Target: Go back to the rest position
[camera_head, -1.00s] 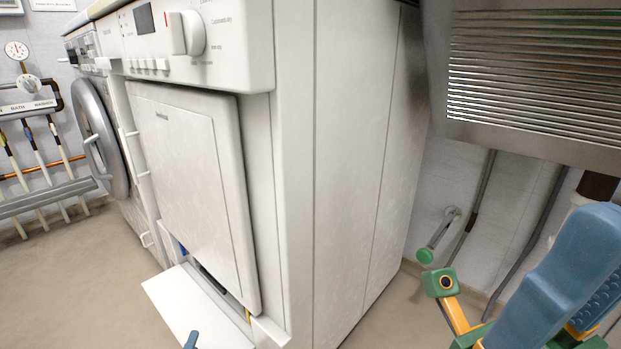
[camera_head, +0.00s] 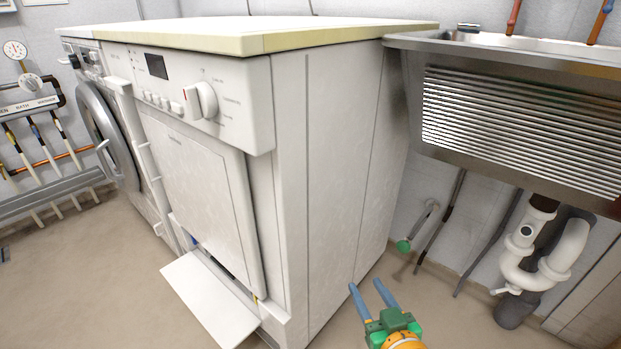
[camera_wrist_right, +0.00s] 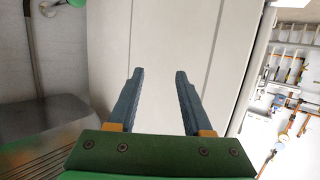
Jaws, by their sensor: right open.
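My right gripper (camera_head: 372,297) is at the bottom of the head view, right of centre. Its two blue fingers are apart with nothing between them. It is in front of the floor beside the white dryer's side panel. In the right wrist view the gripper (camera_wrist_right: 158,75) also shows open and empty, with the pale side panel (camera_wrist_right: 155,40) beyond the fingertips. My left gripper does not show in the head view.
The white dryer (camera_head: 340,170) has its lower flap (camera_head: 210,300) hanging open into the room. A metal washtub basin (camera_head: 520,130) juts out at the right, with white drain pipes (camera_head: 540,265) below. Floor is free at the lower left (camera_head: 90,270).

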